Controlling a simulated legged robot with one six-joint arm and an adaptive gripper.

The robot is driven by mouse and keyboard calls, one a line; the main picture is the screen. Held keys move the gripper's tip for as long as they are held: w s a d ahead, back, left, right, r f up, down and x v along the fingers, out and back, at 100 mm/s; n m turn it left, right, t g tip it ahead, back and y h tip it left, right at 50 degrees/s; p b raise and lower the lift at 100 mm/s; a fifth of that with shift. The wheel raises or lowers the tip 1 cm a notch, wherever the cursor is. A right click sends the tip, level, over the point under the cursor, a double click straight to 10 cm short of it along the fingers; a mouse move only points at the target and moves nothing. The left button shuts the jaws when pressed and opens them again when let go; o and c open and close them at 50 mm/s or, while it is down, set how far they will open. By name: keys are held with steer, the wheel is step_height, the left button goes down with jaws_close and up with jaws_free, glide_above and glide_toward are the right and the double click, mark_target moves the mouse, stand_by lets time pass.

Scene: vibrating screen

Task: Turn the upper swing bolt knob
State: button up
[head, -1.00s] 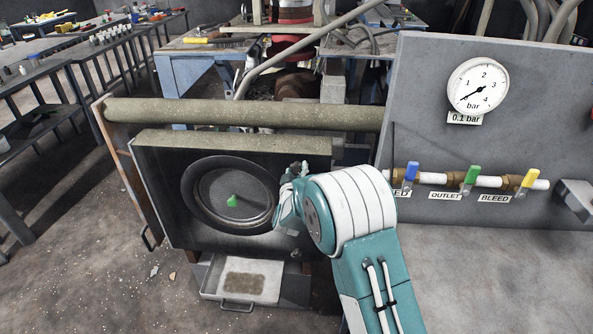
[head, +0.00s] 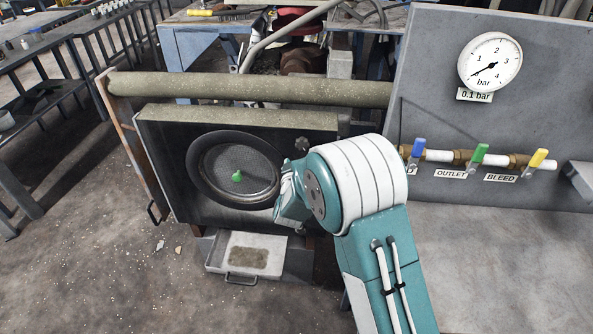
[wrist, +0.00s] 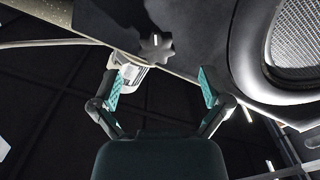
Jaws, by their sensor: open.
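A dark lobed knob (head: 302,143) shows at the right of the round mesh window (head: 236,172), near the top of the dark front panel (head: 165,170). In the wrist view a dark star-shaped knob (wrist: 156,46) with a pale mark stands ahead of the fingers, near the panel edge. My gripper (wrist: 159,87) is open and empty, its two teal-padded fingers spread to either side below the knob and not around it. In the head view my arm hides the fingertips and part of the panel's right side.
A thick dusty pipe (head: 250,90) runs above the panel. A tray (head: 247,256) sits beneath it. At right a grey board holds a gauge (head: 490,62) and blue, green (head: 480,153) and yellow valve handles. A green object (head: 237,176) shows at the window.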

steer(key=s, duration=0.7)
steer(key=shift+a, duration=0.2)
steer(key=s+d+r+m+g+y, duration=0.1)
steer(key=s+d+r+g+y, duration=0.1)
steer(key=s+d+r+g, duration=0.3)
steer(key=s+d+r+m+g+y, duration=0.1)
steer(key=s+d+r, duration=0.25)
steer(key=r, duration=0.35)
steer(key=s+d+m+g, duration=0.1)
steer(key=s+d, duration=0.3)
steer(key=s, duration=0.4)
steer(key=s+d+r+m+g+h, duration=0.1)
steer(key=s+d+g, duration=0.2)
steer(key=s, duration=0.5)
steer(key=s+d+r+m+g+h, duration=0.1)
steer(key=s+d+m+g, duration=0.1)
steer(key=s+d, duration=0.3)
steer(key=s, duration=0.3)
steer(key=shift+d, duration=0.15)
stand_by(2.1)
